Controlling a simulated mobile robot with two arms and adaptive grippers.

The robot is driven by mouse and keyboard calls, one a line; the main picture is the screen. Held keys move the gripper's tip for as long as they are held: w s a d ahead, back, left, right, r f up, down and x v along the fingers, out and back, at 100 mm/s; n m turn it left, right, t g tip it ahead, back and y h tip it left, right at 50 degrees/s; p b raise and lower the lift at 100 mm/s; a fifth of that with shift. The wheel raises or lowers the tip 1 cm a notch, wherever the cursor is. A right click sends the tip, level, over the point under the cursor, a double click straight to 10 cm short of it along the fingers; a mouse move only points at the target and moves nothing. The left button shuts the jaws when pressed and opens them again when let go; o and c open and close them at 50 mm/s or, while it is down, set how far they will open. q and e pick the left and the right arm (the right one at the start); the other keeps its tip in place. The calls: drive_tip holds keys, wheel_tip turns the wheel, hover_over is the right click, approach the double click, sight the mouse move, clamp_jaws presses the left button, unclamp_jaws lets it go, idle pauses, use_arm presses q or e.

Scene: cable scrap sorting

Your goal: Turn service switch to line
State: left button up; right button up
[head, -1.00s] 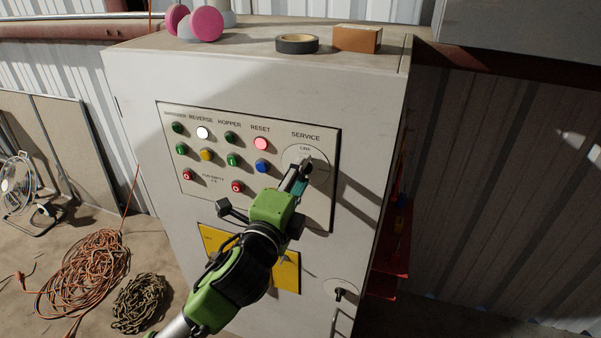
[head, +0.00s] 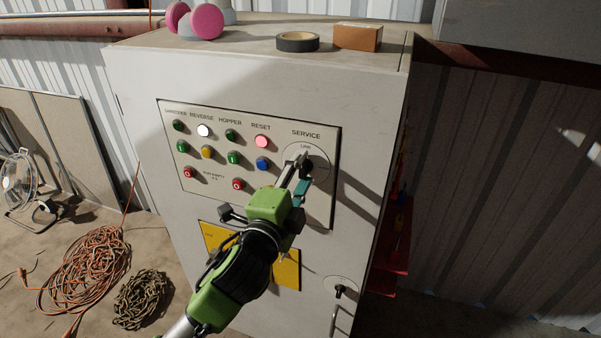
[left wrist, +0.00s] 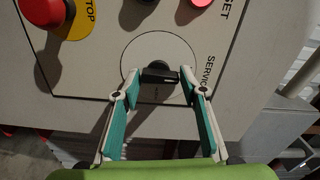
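The service switch (head: 309,164) is a black knob on a round pale dial at the right of the control panel, under the word SERVICE. The LINE mark is at the top of the dial. In the left wrist view, the black knob (left wrist: 158,73) sits between my fingertips, its bar lying across the picture. My left gripper (head: 304,168) is at the dial with its teal-padded fingers apart, one on each side of the knob. In the head view the fingers partly hide the knob, so its exact pointing is hard to read. My right gripper is not in view.
The panel (head: 220,195) holds several lit buttons and red stop buttons; one red stop button (left wrist: 42,10) shows near the gripper. A tape roll (head: 297,42) and brown box (head: 357,37) lie on the cabinet top. Orange cable (head: 92,262) and a chain (head: 143,298) lie on the floor.

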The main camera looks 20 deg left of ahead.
use_arm(q)
drive_tip(key=shift+o, duration=0.6)
drive_tip(key=s, duration=0.7)
drive_tip(key=shift+s+a, duration=0.15)
drive_tip(key=shift+s, duration=0.1)
